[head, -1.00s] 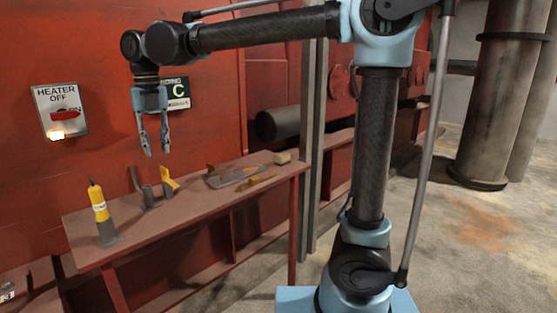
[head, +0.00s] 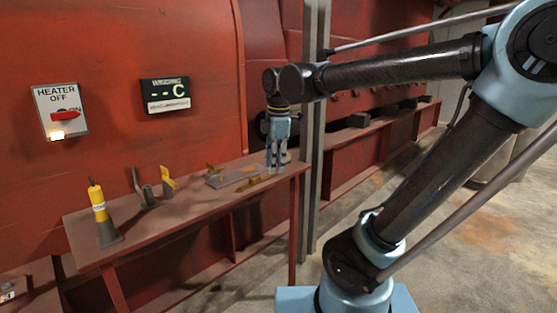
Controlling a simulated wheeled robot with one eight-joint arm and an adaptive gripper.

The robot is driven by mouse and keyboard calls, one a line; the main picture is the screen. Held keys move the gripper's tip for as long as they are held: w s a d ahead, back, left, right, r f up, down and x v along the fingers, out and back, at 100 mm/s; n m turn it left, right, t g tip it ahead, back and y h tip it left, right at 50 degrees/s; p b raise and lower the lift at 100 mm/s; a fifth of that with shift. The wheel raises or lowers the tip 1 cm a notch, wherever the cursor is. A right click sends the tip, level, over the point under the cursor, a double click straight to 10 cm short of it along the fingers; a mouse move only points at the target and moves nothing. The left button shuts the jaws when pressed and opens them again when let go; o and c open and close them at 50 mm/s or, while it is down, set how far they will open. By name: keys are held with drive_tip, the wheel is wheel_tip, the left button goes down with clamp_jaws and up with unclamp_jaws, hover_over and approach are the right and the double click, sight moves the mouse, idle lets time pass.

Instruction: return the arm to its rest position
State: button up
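My gripper (head: 277,166) points down in front of the far right end of the red bench (head: 150,221). Its two blue fingers are slightly apart, with nothing seen between them. My arm reaches in from the right, with its forearm close to level. A small tan block on the bench is mostly hidden behind the fingers. I cannot tell the exact gap between fingertips and bench top.
On the bench stand a yellow-and-grey bottle-like tool (head: 101,214), a grey bracket (head: 145,192), a yellow piece (head: 169,184) and a grey tray (head: 232,178). The red wall carries a heater switch (head: 62,113) and a display (head: 165,95). A grey post (head: 312,140) is close beside my gripper.

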drive_tip(key=s+d+f+m, duration=0.5)
drive_tip(key=d+f+m, duration=0.4)
drive_tip(key=d+m, duration=0.1)
drive_tip(key=s+d+f+m+t, duration=0.1)
drive_tip(key=s+d+f+m, duration=0.4)
drive_tip(key=d+f+m, duration=0.4)
drive_tip(key=shift+d+m+h, duration=0.4)
drive_tip(key=shift+d+m, duration=0.1)
drive_tip(key=shift+m, duration=0.5)
drive_tip(key=shift+s, duration=0.1)
